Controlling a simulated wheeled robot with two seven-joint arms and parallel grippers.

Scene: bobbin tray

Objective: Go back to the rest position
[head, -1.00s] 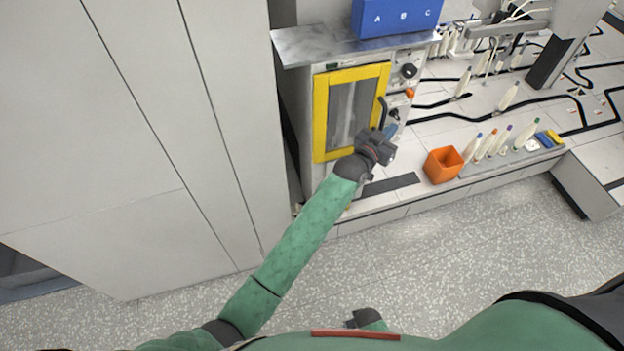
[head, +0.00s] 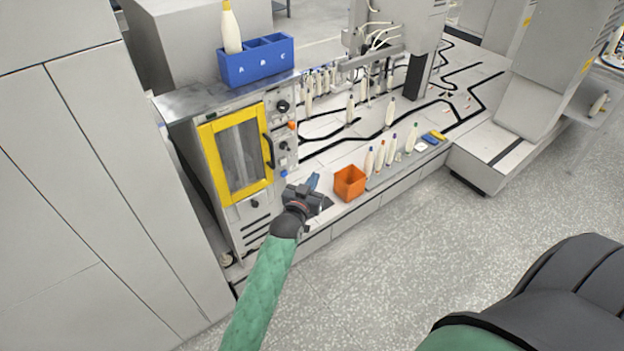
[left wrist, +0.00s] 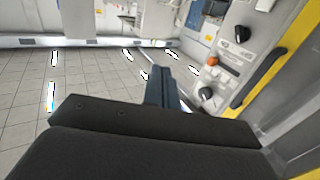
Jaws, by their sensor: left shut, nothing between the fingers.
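My left gripper (head: 313,184) is shut and empty. It is in front of the cabinet's lower right side, below the dark door handle (head: 268,151) and apart from it in the picture. The yellow-framed door (head: 207,150) looks closed. In the left wrist view the blue-grey fingers (left wrist: 160,88) are together with nothing between them, and the dark handle (left wrist: 258,78) shows to their right. My right gripper is not in view.
A blue tray (head: 262,68) marked A, B, C stands on the cabinet, with a white bobbin (head: 231,28) upright at its left end. An orange bin (head: 349,184) and several bobbins with coloured tips stand right of my gripper. The speckled floor in front is clear.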

